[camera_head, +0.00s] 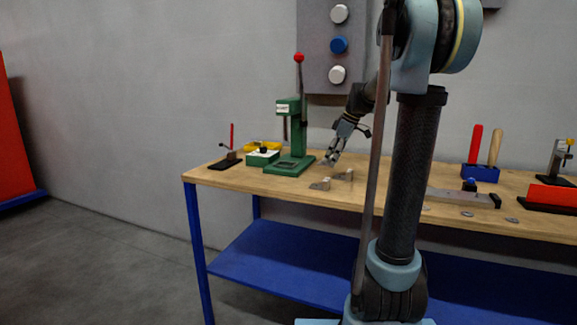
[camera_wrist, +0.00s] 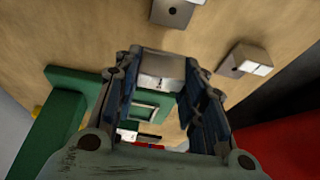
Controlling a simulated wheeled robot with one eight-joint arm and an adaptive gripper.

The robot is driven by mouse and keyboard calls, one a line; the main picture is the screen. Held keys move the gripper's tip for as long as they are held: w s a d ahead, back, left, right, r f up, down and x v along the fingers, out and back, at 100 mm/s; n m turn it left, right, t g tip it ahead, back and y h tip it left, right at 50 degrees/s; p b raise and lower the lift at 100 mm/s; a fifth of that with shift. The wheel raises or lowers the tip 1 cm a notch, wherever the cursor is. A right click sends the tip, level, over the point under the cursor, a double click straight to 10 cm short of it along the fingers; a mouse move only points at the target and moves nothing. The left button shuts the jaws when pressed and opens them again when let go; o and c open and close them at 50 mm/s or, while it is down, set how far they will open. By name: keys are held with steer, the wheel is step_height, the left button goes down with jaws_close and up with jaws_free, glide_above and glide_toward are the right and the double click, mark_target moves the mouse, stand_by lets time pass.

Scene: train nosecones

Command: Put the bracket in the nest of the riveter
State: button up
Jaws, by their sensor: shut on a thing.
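The riveter (camera_head: 296,125) is a green press with a red-knobbed lever, standing on the left part of the wooden bench. Its green base also shows in the wrist view (camera_wrist: 75,80). The nest (camera_wrist: 143,111) is a pale-edged rectangular recess on that base. My gripper (camera_head: 331,160) is just right of the riveter, above the bench. In the wrist view its fingers (camera_wrist: 160,85) are shut on a grey metal bracket (camera_wrist: 162,68). The held bracket appears beside the nest and apart from it; its height above the base is hard to tell.
Two loose brackets (camera_head: 320,185) (camera_head: 344,175) lie on the bench (camera_head: 270,189) in front of my gripper. A green-and-white box (camera_head: 262,158), a yellow bin (camera_head: 264,146) and a red-handled clamp (camera_head: 229,157) stand left of the riveter. A blue tool holder (camera_head: 480,173) stands at the right.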

steer(key=shift+w+f, duration=0.1)
steer(key=shift+w, duration=0.05)
steer(key=w+a, duration=0.2)
steer(key=a, duration=0.3)
steer(key=w+a, duration=0.2)
steer(key=a, duration=0.3)
steer(key=w+a, duration=0.2)
steer(key=a, duration=0.4)
steer(key=shift+a+f, duration=0.15)
steer(key=shift+f, duration=0.15)
steer(key=shift+f, duration=0.6)
steer(key=o, duration=1.2)
steer(key=shift+c, duration=0.2)
